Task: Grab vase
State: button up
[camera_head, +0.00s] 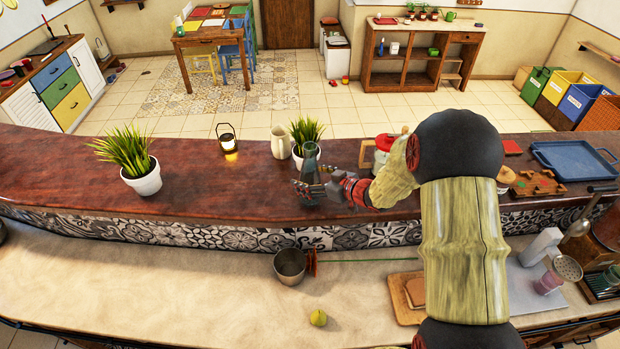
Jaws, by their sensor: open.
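A dark, see-through glass vase (310,159) stands upright on the brown raised counter (215,185), near the middle. My gripper (308,189) comes in from the right, low at the vase's base. Its fingers are apart and overlap the lower part of the vase in the picture. I cannot tell whether they touch the glass. The vase's lower part is partly hidden by the fingers.
A potted plant (306,132) stands right behind the vase, and a cream pitcher (281,142) is just left of it. A lit lantern (228,140) and another potted plant (141,175) are further left. A red-lidded jar (383,146) is by my arm. The counter between lantern and left plant is clear.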

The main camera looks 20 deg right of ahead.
jog(key=shift+c, duration=0.2)
jog(key=c, duration=1.7)
